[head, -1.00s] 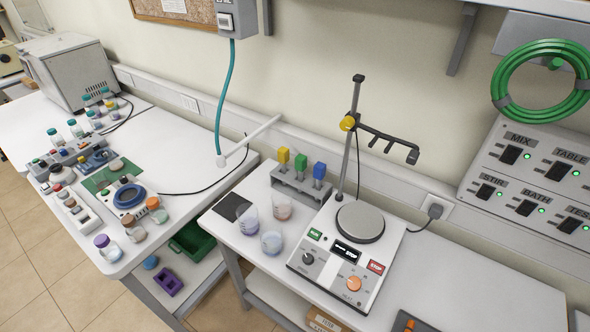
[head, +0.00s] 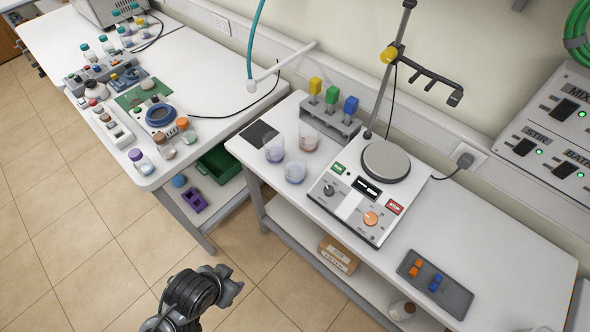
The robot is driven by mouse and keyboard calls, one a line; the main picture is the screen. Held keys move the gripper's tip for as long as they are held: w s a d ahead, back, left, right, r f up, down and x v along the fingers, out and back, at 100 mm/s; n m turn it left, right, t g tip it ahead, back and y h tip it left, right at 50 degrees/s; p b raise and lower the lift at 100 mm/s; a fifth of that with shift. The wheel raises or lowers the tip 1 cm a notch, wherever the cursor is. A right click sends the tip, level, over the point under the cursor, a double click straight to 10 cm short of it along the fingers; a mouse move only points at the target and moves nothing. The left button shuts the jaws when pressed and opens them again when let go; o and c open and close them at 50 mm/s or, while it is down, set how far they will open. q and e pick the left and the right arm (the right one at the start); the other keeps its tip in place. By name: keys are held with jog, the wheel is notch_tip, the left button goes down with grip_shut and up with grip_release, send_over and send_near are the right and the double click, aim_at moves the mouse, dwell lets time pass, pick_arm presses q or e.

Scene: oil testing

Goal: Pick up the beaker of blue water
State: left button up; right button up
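Three small clear beakers stand close together on the left part of the right-hand bench. The front beaker (head: 295,173) holds pale blue liquid. Behind it to the left is a beaker with violet-blue liquid (head: 274,150). Behind it to the right is a beaker with reddish liquid (head: 309,138). All three are upright, and nothing holds them. A dark jointed part of my arm shows at the bottom of the view, low in front of the bench and well away from the beakers.
Right of the beakers is a hotplate stirrer (head: 370,190) with a tall clamp stand (head: 389,75). Behind them is a rack with coloured-top items (head: 330,124); a black pad (head: 259,134) lies to their left. A grey tray (head: 435,284) sits at the front right. A gap separates the benches.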

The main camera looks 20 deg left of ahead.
dwell(0.3)
pick_arm(q)
jog(key=o, duration=1)
